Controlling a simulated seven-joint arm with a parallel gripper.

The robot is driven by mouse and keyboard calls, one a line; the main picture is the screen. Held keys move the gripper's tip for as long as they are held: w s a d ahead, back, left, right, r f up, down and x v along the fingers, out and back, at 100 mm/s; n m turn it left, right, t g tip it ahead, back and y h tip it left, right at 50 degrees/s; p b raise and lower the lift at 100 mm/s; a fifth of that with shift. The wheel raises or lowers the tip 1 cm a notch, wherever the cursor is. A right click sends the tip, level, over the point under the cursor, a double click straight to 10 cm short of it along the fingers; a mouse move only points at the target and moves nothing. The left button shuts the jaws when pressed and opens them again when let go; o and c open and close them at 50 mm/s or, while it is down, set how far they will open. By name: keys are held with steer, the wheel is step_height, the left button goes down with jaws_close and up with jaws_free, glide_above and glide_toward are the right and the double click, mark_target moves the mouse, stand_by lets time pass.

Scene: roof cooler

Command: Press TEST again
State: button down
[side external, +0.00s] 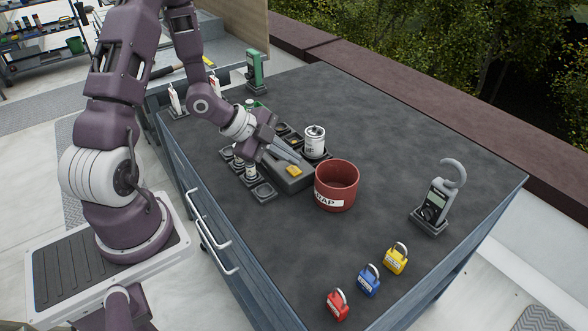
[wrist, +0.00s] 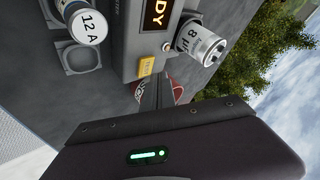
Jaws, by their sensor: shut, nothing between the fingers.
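The tester is a dark grey box (side external: 288,182) on the bench, with a yellow button (side external: 293,170) on it. In the wrist view, the yellow button (wrist: 147,66) sits on the grey face below a dark display (wrist: 157,12) whose visible amber letters read "DY". The button's label is too small to read. My gripper (side external: 299,163) is shut and empty, with its fingertips close to the button. In the wrist view, my fingers (wrist: 158,75) point at the tester face just right of the button. I cannot tell whether they touch the face.
A white can (side external: 315,140) marked "8 µ" in the wrist view (wrist: 201,44) stands beside the tester. A red pot (side external: 337,181) is close on the right. Small trays (side external: 263,191) lie left. A meter (side external: 434,203) and red, blue and yellow padlocks (side external: 369,282) are farther right.

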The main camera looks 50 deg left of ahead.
mark_target(290, 170)
steer(key=shift+f, duration=0.15)
stand_by(0.7)
steer(key=shift+f, duration=0.25)
steer(key=shift+f, duration=0.4)
stand_by(0.5)
steer(key=shift+r, duration=0.8)
steer(key=shift+r, duration=2.5)
